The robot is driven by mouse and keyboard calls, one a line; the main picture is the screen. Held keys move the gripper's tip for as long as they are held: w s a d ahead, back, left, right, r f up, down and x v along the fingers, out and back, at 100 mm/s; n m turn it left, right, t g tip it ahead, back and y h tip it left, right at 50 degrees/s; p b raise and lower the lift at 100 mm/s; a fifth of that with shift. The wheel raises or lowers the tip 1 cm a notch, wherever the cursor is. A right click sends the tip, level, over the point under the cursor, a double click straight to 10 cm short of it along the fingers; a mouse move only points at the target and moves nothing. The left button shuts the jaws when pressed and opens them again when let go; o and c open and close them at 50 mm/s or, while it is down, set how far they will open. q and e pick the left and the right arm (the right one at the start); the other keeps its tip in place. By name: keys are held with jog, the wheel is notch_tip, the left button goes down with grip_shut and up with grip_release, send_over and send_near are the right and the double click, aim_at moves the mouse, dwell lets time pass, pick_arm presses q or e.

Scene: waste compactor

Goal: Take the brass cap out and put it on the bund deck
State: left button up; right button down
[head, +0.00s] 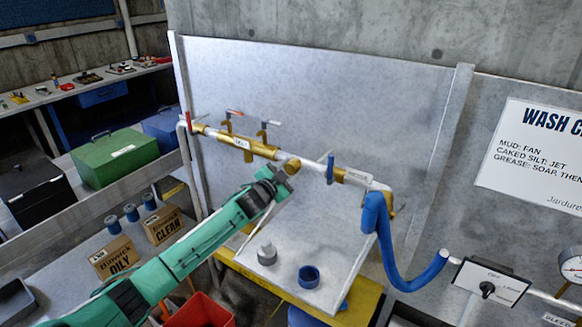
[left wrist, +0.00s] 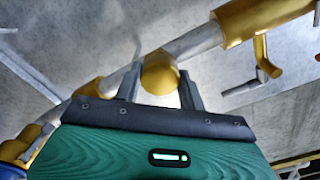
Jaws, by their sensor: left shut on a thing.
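My left gripper (head: 282,176) reaches up to the pipe run from the lower left. It is shut on the brass cap (left wrist: 160,73), a faceted gold piece between its two fingers in the left wrist view. The cap (head: 292,166) shows partly past the gripper in the head view. It is close to the grey pipe; I cannot tell whether it still touches it. The bund deck (head: 330,262), a pale board with a yellow front edge, lies below the pipe. A grey round fitting (head: 267,254) and a blue ring (head: 309,277) stand on it. My right gripper is not in view.
The brass and grey pipe (head: 355,177) with several valve levers crosses the back panel. A blue hose (head: 385,245) hangs on the right. Cardboard boxes (head: 116,256), a green case (head: 114,156) and a red bin (head: 205,312) are on the left. The deck's right side is bare.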

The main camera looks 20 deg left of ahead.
pick_arm(q)
jog(key=shift+r+n+p, duration=0.1)
jog(key=shift+n+p, duration=0.5)
jog(key=shift+n, duration=0.5)
jog(key=shift+n+p, duration=0.4)
jog(key=shift+n, duration=0.8)
jog(key=n+p, duration=0.1)
jog(key=n, duration=0.1)
jog(key=shift+n, duration=0.3)
jog(key=n, duration=0.3)
jog(key=shift+p, duration=0.35)
jog(key=o, duration=1.2)
